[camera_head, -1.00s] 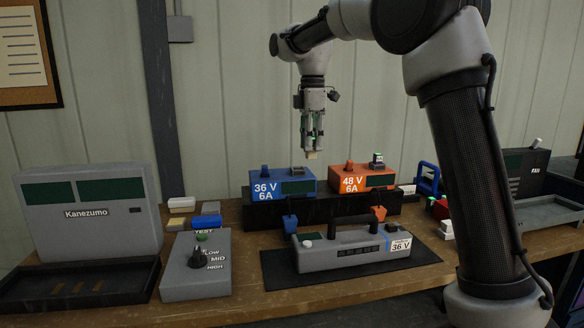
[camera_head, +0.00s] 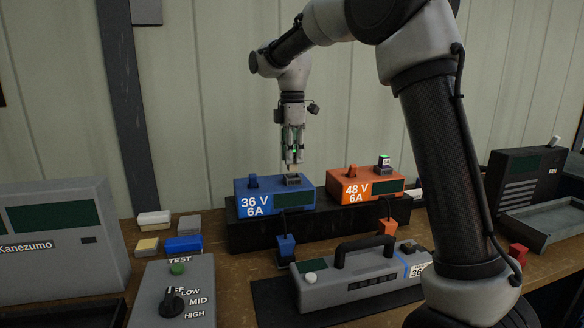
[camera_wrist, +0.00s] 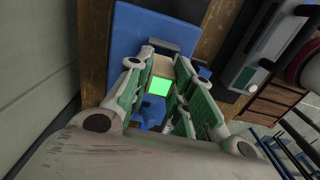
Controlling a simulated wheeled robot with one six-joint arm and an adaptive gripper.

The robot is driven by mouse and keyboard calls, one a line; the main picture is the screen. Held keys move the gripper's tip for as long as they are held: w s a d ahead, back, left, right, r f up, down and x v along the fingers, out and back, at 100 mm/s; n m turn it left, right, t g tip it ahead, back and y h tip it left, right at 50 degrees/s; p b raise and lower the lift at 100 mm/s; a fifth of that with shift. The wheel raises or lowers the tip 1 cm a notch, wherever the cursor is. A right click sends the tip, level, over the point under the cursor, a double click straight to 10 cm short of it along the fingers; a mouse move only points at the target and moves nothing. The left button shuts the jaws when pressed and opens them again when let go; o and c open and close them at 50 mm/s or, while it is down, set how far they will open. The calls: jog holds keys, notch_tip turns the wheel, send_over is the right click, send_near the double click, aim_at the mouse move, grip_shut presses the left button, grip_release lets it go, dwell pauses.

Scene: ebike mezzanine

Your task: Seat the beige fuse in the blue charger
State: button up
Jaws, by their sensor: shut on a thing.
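The blue charger (camera_head: 272,197), marked 36 V 6A, stands on a black riser and has a blue knob and a grey socket (camera_head: 292,180) on top. My gripper (camera_head: 293,162) points down just above that socket. It is shut on the beige fuse (camera_wrist: 162,67), which shows a bright green face between the fingers in the wrist view. In the head view the fuse is small and mostly hidden by the fingers; I cannot tell whether it touches the socket. The blue charger also shows behind the fingers in the wrist view (camera_wrist: 138,32).
The orange charger (camera_head: 365,187), marked 48 V 6A, stands close right, with a green-topped piece in its socket. A grey battery with a handle (camera_head: 345,282) lies in front. A grey dial box (camera_head: 175,295) and small coloured boxes (camera_head: 184,244) are at left.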

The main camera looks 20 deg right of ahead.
aim_at(292, 170)
jog(key=shift+f, duration=1.85)
jog(key=shift+f, duration=0.1)
jog(key=o, duration=0.9)
